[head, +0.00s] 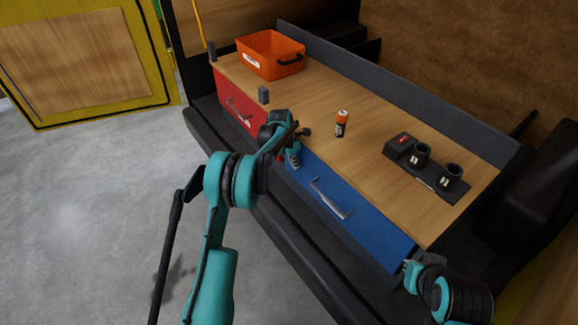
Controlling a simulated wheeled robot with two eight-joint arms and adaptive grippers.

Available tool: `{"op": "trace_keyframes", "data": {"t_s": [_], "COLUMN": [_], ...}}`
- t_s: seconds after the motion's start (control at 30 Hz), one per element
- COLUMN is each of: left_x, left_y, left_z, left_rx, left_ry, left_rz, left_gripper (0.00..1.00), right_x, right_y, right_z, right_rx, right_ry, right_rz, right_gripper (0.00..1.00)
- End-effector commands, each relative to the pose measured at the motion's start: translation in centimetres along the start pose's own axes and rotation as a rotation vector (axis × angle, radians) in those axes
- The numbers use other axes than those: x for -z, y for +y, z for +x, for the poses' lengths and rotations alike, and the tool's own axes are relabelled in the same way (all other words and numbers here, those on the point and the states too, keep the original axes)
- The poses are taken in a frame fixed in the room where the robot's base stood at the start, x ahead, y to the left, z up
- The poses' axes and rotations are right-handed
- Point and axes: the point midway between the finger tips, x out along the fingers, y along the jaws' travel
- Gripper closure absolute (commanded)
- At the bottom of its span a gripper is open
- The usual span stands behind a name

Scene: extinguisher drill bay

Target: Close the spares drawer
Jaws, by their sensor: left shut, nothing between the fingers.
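A red drawer (238,108) and a blue drawer (345,210) sit side by side under the wooden bench top (375,175). Each has a bar handle. Both fronts look about flush with the bench edge, and no open gap shows. No label shows which is the spares drawer. My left gripper (293,157) is shut and empty in front of the bench, near where the red and blue fronts meet; its wrist hides part of that join. I cannot tell whether it touches a front. My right gripper (411,270) is partly in view by the blue drawer's right end; its fingers are unclear.
An orange bin (271,53) stands at the bench's far left. A small orange-and-black cylinder (342,123) stands mid-bench. A black holder (432,177) with two cups is at the right. A dark ledge (305,255) runs below the drawers. Grey floor (100,200) at left is clear.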

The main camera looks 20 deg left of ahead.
Motion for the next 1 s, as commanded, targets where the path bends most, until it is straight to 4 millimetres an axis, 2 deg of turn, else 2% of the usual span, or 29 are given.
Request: {"op": "trace_keyframes", "data": {"t_s": [0.67, 0.77, 1.0], "left_x": [-0.9, -0.9, -0.6], "left_y": [-0.1, -0.1, 0.0], "left_z": [-0.2, -1.3, -6.5], "left_rx": [0.0, 0.0, 0.001], "left_ry": [-0.007, -0.007, -0.003], "left_rz": [0.001, 0.0, -0.002], "left_gripper": [1.0, 1.0, 1.0], "right_x": [0.0, 0.0, 0.0], "right_y": [0.0, 0.0, 0.0], "right_z": [-0.1, -0.1, -0.1], "right_rx": [0.0, 0.0, 0.0], "right_ry": [0.0, 0.0, 0.0], "right_rz": [0.0, 0.0, 0.0], "right_gripper": [1.0, 1.0, 1.0]}}
